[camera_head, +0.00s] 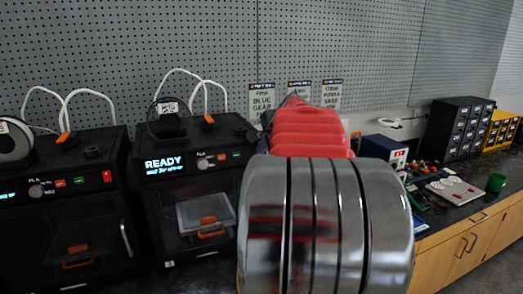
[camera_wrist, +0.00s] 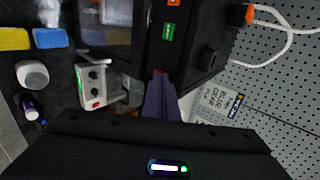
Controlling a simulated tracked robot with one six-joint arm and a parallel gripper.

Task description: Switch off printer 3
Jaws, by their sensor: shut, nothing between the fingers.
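Two black printers show in the head view. The left printer (camera_head: 80,215) has a lit cyan display, orange and green buttons, and a red switch (camera_head: 107,176) at its right front. The middle printer (camera_head: 185,195) shows READY, with orange and green buttons; my arm covers its right edge. No number is readable on either. In the wrist view, a black printer front with a green button (camera_wrist: 168,32) is at the top. My gripper (camera_wrist: 158,78) is shut and empty, its purple fingers close to that printer's edge; contact cannot be told. My arm hides the gripper in the head view.
A grey device with knobs (camera_wrist: 93,88) stands beside the fingers in the wrist view. A BLUE GEAR sheet (camera_wrist: 215,102) hangs on the pegboard. Black drawers (camera_head: 458,128), a green cup (camera_head: 496,182) and loose parts occupy the bench at right.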

